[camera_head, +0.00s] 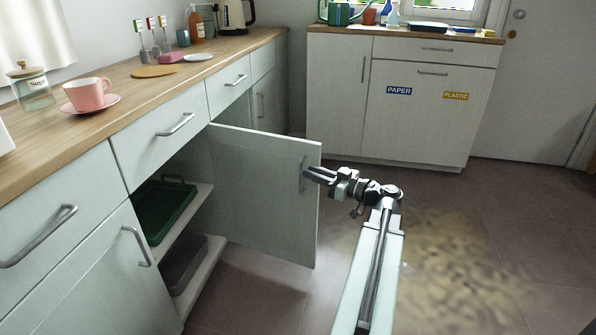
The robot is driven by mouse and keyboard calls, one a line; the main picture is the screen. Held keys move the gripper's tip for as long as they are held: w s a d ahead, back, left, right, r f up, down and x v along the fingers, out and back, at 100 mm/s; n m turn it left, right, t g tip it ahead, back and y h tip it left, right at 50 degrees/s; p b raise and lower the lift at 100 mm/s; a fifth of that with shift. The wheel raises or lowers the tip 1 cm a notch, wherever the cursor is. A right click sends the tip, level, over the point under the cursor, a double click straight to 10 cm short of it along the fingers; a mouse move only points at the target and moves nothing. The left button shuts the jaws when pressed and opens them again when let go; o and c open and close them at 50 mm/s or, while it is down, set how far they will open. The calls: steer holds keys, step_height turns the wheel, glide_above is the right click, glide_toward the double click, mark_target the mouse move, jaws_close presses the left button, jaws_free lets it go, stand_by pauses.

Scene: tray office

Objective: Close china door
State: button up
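The open cabinet door (260,190) is pale grey-green and stands swung out from the left counter, roughly square to the cabinet front. Its metal handle (303,174) is a vertical bar near the door's free edge. My gripper (310,176) is at the right edge of the door, with its dark fingers pointing left at the handle. I cannot tell if the fingers touch the door or the handle, or how far apart they are. Inside the open cabinet, a green tray (163,208) lies on the upper shelf and a grey tray (184,262) lies below.
The left counter (120,108) holds a pink cup (88,94), a glass jar (31,88) and several bottles. Closed drawers and doors flank the opening. A far cabinet (400,120) bears PAPER and PLASTIC labels. The floor (460,240) right of my arm is clear.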

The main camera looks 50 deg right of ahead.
mark_target(301, 169)
steer(key=w, duration=0.5)
steer(key=shift+a, duration=0.4)
jaws_close()
steer(key=shift+s, duration=0.1)
stand_by(0.8)
